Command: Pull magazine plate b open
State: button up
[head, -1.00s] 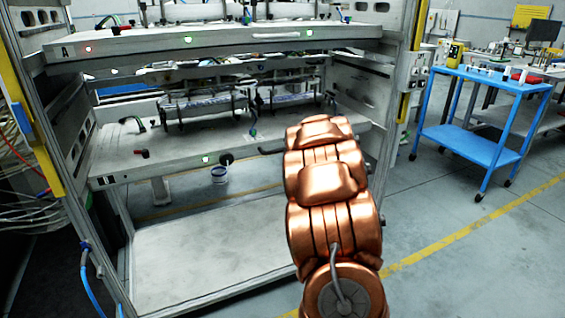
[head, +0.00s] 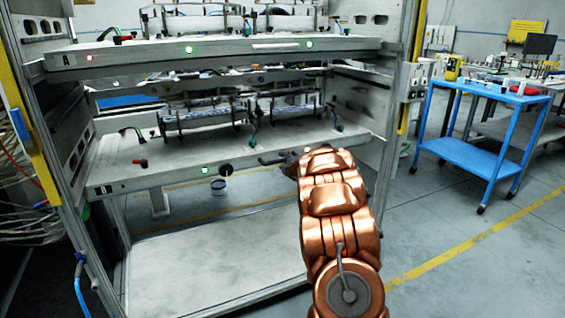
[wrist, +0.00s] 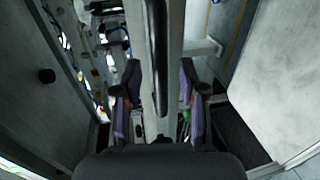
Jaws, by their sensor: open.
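In the wrist view the dark handle (wrist: 157,45) runs lengthwise between the fingers of my gripper (wrist: 160,88), along the pale plate edge. The fingers are open, one on each side of the handle, with gaps visible. My copper arm covers the right part of the plate's front.
Plate A (head: 130,57) sits above, with a pale handle (head: 282,45) and lights. The rack's right post (head: 392,110) stands beside my arm. A blue cart (head: 485,90) is at the right; floor between is free.

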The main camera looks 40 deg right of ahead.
jog(key=shift+x, duration=0.9)
grip_shut()
